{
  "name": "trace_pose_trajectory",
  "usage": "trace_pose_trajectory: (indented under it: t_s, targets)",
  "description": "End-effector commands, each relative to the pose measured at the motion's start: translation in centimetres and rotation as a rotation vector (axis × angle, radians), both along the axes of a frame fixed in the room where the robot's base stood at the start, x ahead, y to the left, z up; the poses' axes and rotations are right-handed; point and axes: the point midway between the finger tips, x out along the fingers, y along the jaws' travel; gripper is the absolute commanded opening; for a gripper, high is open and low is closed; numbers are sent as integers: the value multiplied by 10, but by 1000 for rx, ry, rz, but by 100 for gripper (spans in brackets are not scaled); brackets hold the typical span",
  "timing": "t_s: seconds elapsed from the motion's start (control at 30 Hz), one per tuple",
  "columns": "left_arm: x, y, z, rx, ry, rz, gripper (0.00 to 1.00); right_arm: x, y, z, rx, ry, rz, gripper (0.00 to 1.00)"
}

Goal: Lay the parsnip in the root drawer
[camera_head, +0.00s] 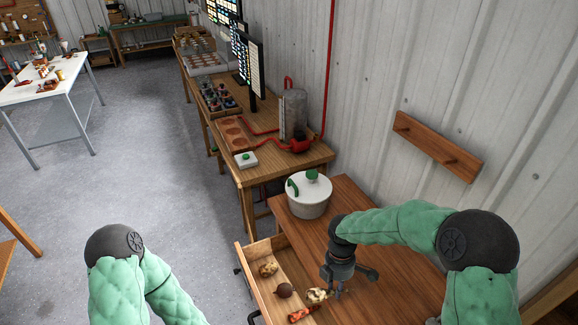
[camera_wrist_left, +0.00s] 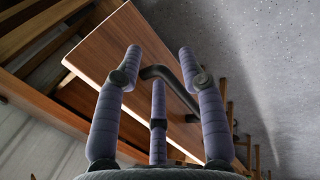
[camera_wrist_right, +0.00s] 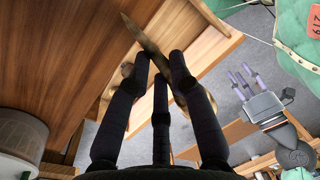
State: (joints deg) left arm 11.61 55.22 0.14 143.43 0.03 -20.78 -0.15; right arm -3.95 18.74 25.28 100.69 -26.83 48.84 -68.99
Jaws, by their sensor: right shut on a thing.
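My right gripper (camera_head: 342,292) is over the cabinet top's front edge, beside the open root drawer (camera_head: 262,247). In the right wrist view its fingers (camera_wrist_right: 161,58) are shut on a tan tapered root, the parsnip (camera_wrist_right: 146,40), whose thin end sticks out past them. The fingers hide part of it. In the head view I cannot make the parsnip out clearly. My left gripper (camera_wrist_left: 160,60) is open at the dark drawer handle (camera_wrist_left: 165,74) on the wooden drawer front (camera_wrist_left: 110,50). It also shows with fingers apart in the right wrist view (camera_wrist_right: 243,82).
The drawer holds a tan root (camera_head: 268,269), a dark round root (camera_head: 284,290), a pale knobbly root (camera_head: 317,295) and an orange one (camera_head: 299,315). A white lidded pot (camera_head: 309,198) stands on the cabinet top (camera_head: 385,260). A peg rail (camera_head: 437,146) is on the wall.

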Motion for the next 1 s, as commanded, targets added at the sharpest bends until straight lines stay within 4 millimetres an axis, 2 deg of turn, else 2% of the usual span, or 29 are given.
trace_pose_trajectory:
  t_s: [0.6,0.8,1.0]
  targets:
    - [0,0,-30,0,0,0,40,8,-12,-30,2,1,-1180,0]
    - [0,0,-36,0,0,0,40,12,-16,-36,2,0,-1472,0]
    - [0,0,-38,0,0,0,40,13,-17,-38,1,-1,-1622,0]
